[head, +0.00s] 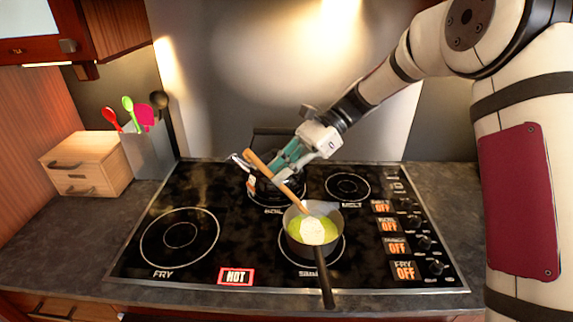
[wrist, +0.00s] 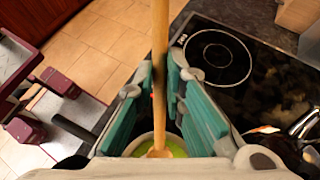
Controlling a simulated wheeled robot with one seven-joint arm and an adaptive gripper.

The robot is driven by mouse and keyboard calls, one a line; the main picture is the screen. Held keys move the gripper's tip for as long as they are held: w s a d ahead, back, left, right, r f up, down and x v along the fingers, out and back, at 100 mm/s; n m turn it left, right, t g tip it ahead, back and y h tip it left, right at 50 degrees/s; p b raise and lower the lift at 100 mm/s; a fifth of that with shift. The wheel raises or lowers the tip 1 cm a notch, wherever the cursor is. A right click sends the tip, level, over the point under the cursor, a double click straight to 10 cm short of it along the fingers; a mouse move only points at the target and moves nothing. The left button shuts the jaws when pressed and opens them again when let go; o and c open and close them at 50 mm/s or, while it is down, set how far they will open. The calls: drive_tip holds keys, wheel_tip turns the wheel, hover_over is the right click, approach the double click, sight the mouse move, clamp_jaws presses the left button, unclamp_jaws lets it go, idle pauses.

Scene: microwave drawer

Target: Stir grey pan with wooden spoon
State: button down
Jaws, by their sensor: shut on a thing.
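The grey pan (head: 297,244) stands on the front right burner, its dark handle (head: 326,285) pointing to the front edge. It holds a yellow-green content (head: 325,224) with a pale patch. My gripper (head: 284,172), with teal fingers, is above and behind the pan. It is shut on the wooden spoon (head: 262,164), which slants down to the right with its lower end in the pan. In the wrist view the spoon (wrist: 160,50) runs between the fingers (wrist: 158,95) into the green content (wrist: 178,145). The spoon's tip is not clearly visible.
A kettle-like metal item (head: 242,162) sits on the back burner behind my gripper. The left front burner (head: 180,239) and back right burner (head: 347,187) are empty. A grey utensil holder (head: 148,152) and a wooden drawer box (head: 87,165) stand at the left. A red HOT sign (head: 236,276) shows.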

wheel_tip(320, 180, down, 10)
drive_tip(key=d+b, duration=0.1)
drive_tip(key=b, duration=0.1)
drive_tip(key=shift+w+d, duration=0.3)
drive_tip(key=shift+w, duration=0.1)
idle(0.8)
drive_tip(key=shift+d+f, duration=0.1)
drive_tip(key=shift+d, duration=0.05)
idle(0.3)
